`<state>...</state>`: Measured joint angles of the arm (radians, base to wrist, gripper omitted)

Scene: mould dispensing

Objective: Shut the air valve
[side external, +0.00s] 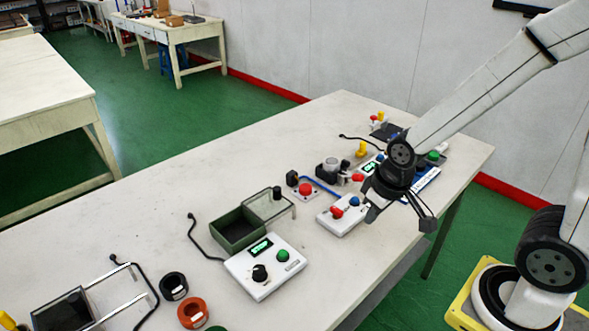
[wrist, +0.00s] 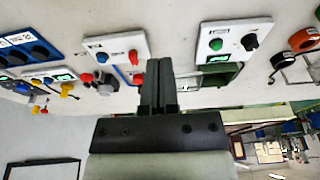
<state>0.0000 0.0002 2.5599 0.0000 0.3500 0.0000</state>
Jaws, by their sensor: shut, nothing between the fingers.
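My gripper (side external: 371,213) is shut and empty, low beside the white box (side external: 328,223) with a red knob (side external: 337,212) and a blue knob (side external: 354,201). In the wrist view the closed fingers (wrist: 158,68) point between that box (wrist: 104,44) and a white box with a green knob and a black knob (wrist: 234,34). I cannot tell for certain which part is the air valve. A small red handle (side external: 358,178) and a yellow handle (side external: 361,149) stand by dark fittings behind my gripper. Contact with the box cannot be told.
A red push button (side external: 306,188) and a blue tube (side external: 320,187) lie behind the white box. A green open tray (side external: 226,240), a display box with a green knob (side external: 266,282) and black and orange rings (side external: 191,312) stand nearer.

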